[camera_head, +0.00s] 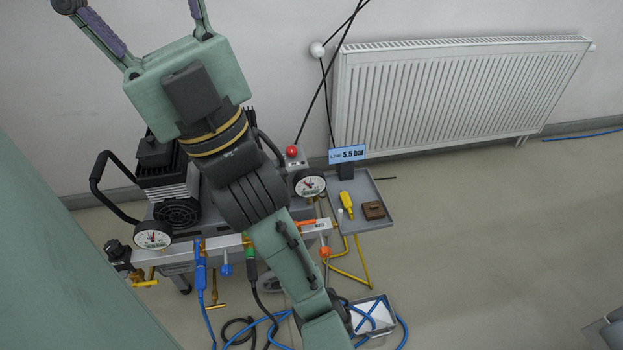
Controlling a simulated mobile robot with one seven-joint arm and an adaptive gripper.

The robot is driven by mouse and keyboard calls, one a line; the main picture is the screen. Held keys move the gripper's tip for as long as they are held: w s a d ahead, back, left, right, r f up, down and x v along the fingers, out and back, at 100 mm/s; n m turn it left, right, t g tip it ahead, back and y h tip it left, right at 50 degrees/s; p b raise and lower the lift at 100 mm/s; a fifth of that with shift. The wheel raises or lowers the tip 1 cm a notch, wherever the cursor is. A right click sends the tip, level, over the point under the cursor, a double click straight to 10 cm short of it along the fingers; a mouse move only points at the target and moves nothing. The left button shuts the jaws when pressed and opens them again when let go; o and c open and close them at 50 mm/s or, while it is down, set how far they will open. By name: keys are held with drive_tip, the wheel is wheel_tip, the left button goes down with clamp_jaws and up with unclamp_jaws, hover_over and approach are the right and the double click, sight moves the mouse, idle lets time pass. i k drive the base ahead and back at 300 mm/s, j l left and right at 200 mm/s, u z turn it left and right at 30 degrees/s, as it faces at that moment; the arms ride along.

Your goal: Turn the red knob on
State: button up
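The red knob (291,151) is a small round red top on a grey box, on the right part of a grey air compressor (225,240). It stands just right of my arm and shows clear of it; whether it is on or off I cannot tell. My gripper (132,8) is at the top left, pointing up the picture, well away from the knob. Its two fingers with purple pads are spread wide, with nothing seen between them. The fingertips lie at or past the top edge. My arm crosses in front of the compressor and hides its middle.
A side tray (374,218) carries a yellow tool (346,203) and a brown block (373,210). A radiator (455,95) lines the wall.

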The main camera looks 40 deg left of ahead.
sight(291, 150)
drive_tip(key=u, duration=1.6)
